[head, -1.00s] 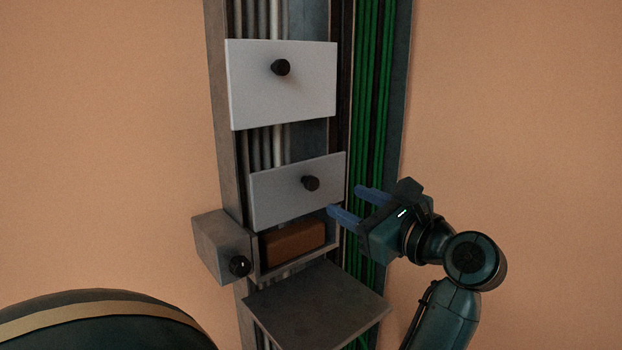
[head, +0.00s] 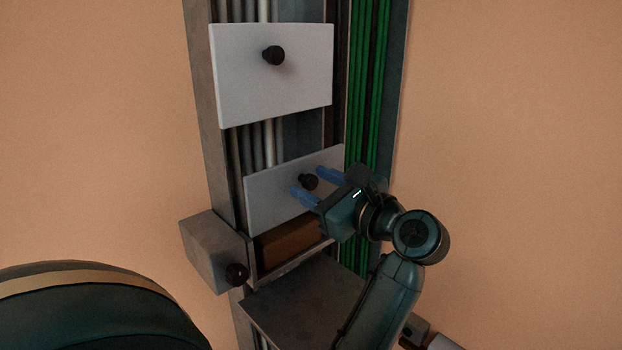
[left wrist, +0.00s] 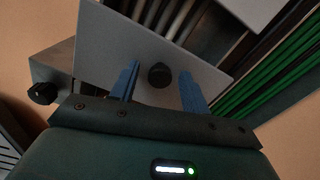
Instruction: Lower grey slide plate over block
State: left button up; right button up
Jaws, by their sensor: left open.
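The lower light-grey slide plate (head: 270,193) hangs tilted on the upright column, with a dark round knob (head: 309,182) on its face. A brown block (head: 290,238) sits in a recess just below it; the plate hides the block's top edge. My left gripper (head: 306,180) is open at the knob, its two blue fingers on either side. In the left wrist view the knob (left wrist: 160,75) shows between the open fingers (left wrist: 158,82), with a gap on both sides. My right gripper is not in view.
Another light-grey plate (head: 240,85) with a knob is higher on the column. A grey box with a dark knob (head: 236,273) sticks out left of the block. A grey shelf (head: 300,295) juts out below. Green cables (head: 369,95) run down the right side.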

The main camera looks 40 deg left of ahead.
pick_arm(q)
jog(key=shift+c, duration=0.5)
grip_shut()
